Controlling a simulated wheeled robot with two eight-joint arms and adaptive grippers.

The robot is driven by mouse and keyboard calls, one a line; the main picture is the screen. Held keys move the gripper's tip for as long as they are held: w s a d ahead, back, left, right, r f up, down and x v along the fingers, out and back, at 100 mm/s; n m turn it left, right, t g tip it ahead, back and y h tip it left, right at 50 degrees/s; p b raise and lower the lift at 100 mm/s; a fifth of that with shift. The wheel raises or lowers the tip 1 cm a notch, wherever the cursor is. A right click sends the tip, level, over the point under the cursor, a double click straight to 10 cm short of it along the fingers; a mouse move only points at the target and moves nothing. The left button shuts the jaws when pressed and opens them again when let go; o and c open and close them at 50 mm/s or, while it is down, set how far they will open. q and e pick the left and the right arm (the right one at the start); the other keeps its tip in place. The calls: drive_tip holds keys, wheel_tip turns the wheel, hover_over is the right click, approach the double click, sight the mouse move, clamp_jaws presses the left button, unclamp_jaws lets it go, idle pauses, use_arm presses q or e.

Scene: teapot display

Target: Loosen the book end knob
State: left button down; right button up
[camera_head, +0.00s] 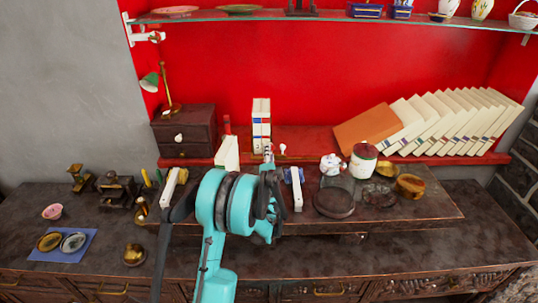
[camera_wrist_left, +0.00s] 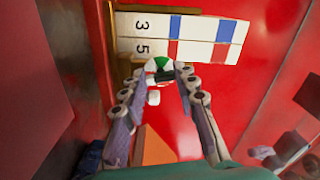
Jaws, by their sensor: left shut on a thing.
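My left gripper (camera_head: 268,153) reaches in over the desk, its tip just below the upright books (camera_head: 261,118) on the red ledge. In the left wrist view the left gripper (camera_wrist_left: 164,74) has its fingertips closed around a small round green and white piece (camera_wrist_left: 158,63), which looks like the knob. The books (camera_wrist_left: 180,37), marked 3 and 5, lie just past it. The gripper hides most of the book end in the head view.
A dark drawer box (camera_head: 183,138) stands left on the ledge and leaning books (camera_head: 440,118) fill its right. A lidded white jar (camera_head: 363,162) and a round dark dish (camera_head: 334,203) stand right of the gripper. A glass shelf (camera_head: 330,17) crosses above.

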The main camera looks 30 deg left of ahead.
use_arm(q)
drive_tip(key=n, duration=0.4)
drive_tip(key=shift+n, duration=0.3)
idle(0.3)
drive_tip(key=c, duration=1.2)
unclamp_jaws()
drive_tip(key=shift+f, duration=0.1)
drive_tip(key=shift+o, duration=0.2)
drive_tip(key=v, duration=1.2)
